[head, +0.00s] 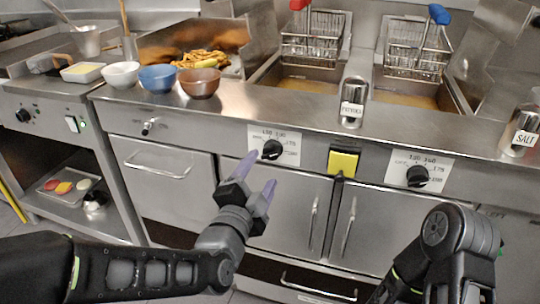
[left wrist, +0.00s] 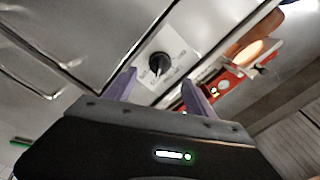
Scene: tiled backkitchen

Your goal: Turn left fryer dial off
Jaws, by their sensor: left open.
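The left fryer dial (head: 272,149) is a black knob on a white marked plate on the fryer's front panel. It also shows in the left wrist view (left wrist: 160,64), beyond and between the fingertips. Its exact setting is too small to read. My left gripper (head: 261,170) has purple fingers, is open and empty, and is just below and in front of this dial, seemingly apart from it. The right fryer dial (head: 417,176) is a similar black knob on its own plate. My right arm shows at lower right, but its gripper is not visible.
A yellow box (head: 343,161) sits on the panel between the dials. A pepper-like shaker (head: 352,103) and a salt shaker (head: 523,133) stand on the counter edge. Fryer baskets (head: 312,37) and several bowls are behind. Cabinet doors (head: 290,205) lie below the panel.

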